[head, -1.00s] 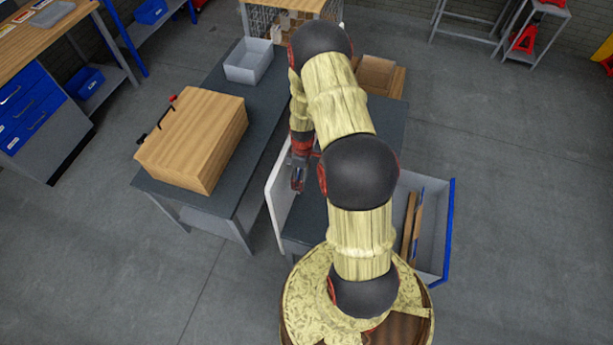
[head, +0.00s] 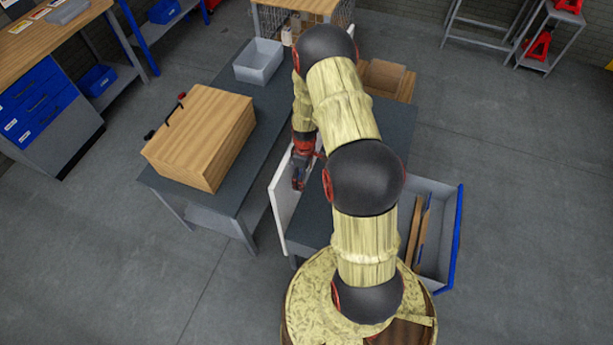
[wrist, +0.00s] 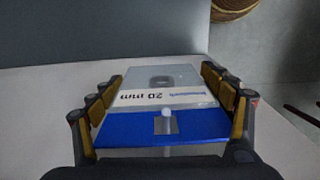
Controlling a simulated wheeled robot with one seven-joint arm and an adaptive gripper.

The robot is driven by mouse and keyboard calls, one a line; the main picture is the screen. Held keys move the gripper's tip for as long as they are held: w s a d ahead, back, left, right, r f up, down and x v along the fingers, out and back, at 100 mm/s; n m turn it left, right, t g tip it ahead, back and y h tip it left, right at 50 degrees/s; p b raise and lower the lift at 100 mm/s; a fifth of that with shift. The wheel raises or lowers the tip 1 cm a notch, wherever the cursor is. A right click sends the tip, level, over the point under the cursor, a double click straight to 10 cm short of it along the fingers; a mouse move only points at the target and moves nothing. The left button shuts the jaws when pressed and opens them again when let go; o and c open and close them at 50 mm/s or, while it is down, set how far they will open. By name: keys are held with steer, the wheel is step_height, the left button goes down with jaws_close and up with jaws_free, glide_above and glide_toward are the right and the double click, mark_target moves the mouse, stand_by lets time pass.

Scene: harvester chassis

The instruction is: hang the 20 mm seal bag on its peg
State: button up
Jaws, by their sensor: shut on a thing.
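The 20 mm seal bag (wrist: 160,78) fills the middle of the wrist view. It is pale with printed "20 mm" lettering that reads upside down, and it has a blue band with a small light patch at the near edge. My gripper (wrist: 163,100) is shut on it, a finger pad on each side edge. In the head view my gripper (head: 299,176) is beside an upright white panel (head: 284,205); the bag cannot be made out there. I cannot make out a peg in either view.
A wooden box (head: 205,140) with a dark handle stands on the dark bench (head: 240,200) to the left. A grey bin (head: 258,66) sits at the back. An open grey drawer with a blue front (head: 450,240) is at the right.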

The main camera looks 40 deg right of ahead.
steer(key=shift+w+a+f, duration=0.1)
steer(key=shift+w+a, duration=0.05)
steer(key=shift+w, duration=0.2)
steer(key=o, duration=1.3)
steer(key=r, duration=1.1)
steer(key=shift+s+d+r, duration=0.1)
steer(key=shift+d, duration=0.2)
steer(key=shift+s+a+r, duration=0.1)
steer(key=shift+r, duration=0.15)
steer(key=shift+s+r, duration=0.1)
steer(key=shift+r, duration=0.1)
